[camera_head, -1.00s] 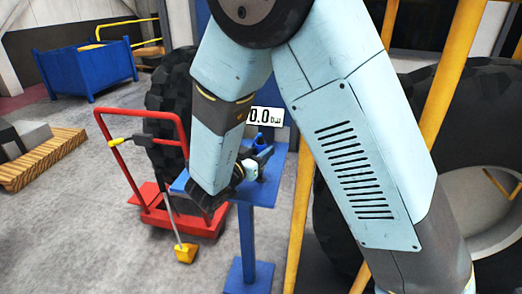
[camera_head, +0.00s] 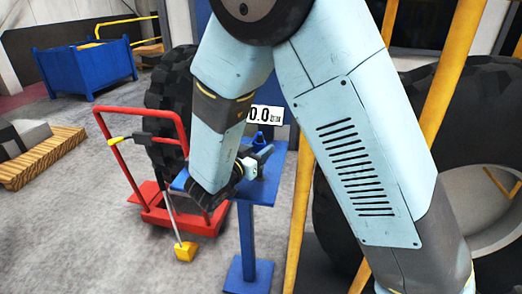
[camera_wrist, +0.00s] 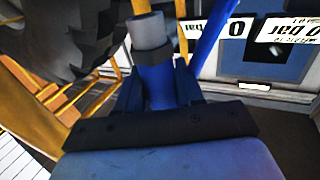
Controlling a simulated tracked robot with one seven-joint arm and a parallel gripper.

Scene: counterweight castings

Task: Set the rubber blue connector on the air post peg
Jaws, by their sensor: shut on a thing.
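My gripper (camera_wrist: 160,92) is shut on the blue connector (camera_wrist: 157,82), which shows between its dark fingers in the wrist view. A dark ring and a pale grey cylinder (camera_wrist: 148,30) stand at the connector's far end; I cannot tell whether the grey part belongs to it or is the peg. In the head view my gripper (camera_head: 262,154) is over the blue stand's top (camera_head: 267,186), with a small blue piece (camera_head: 258,138) at its fingers, likely the connector. My forearm hides part of the stand. I cannot make out the air post peg for certain.
A white pressure readout (camera_head: 265,115) stands behind the gripper. A red trolley (camera_head: 180,215) is left of the stand, and large black tyres (camera_head: 170,100) are behind it and at the right. Yellow rails (camera_head: 300,215) run close to my arm.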

